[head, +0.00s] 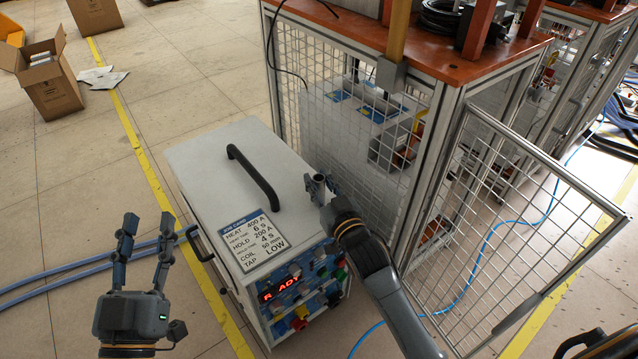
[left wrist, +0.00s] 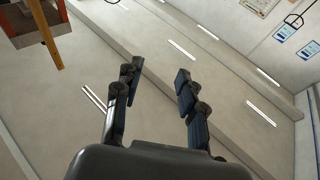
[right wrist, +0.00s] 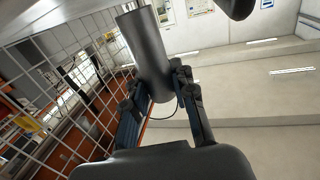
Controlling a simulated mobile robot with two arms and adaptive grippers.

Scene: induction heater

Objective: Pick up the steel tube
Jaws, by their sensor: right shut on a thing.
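The steel tube (right wrist: 147,55) is a dark grey hollow cylinder between the fingers of my right gripper (right wrist: 157,98) in the right wrist view. My right gripper is shut on it near one end. In the head view the right gripper (head: 320,188) is at the right edge of the heater cabinet's top, and the tube (head: 319,181) shows small between its fingers. I cannot tell whether the tube touches the cabinet. My left gripper (head: 145,226) is open and empty, left of the cabinet; its spread fingers also show in the left wrist view (left wrist: 158,92).
The white heater cabinet (head: 195,155) has a black handle (head: 253,177), a settings label (head: 252,240) and a control panel on its front. A mesh cage (head: 340,130) with an open mesh door (head: 520,225) stands at the right. Blue hoses (head: 85,267) lie on the floor at left.

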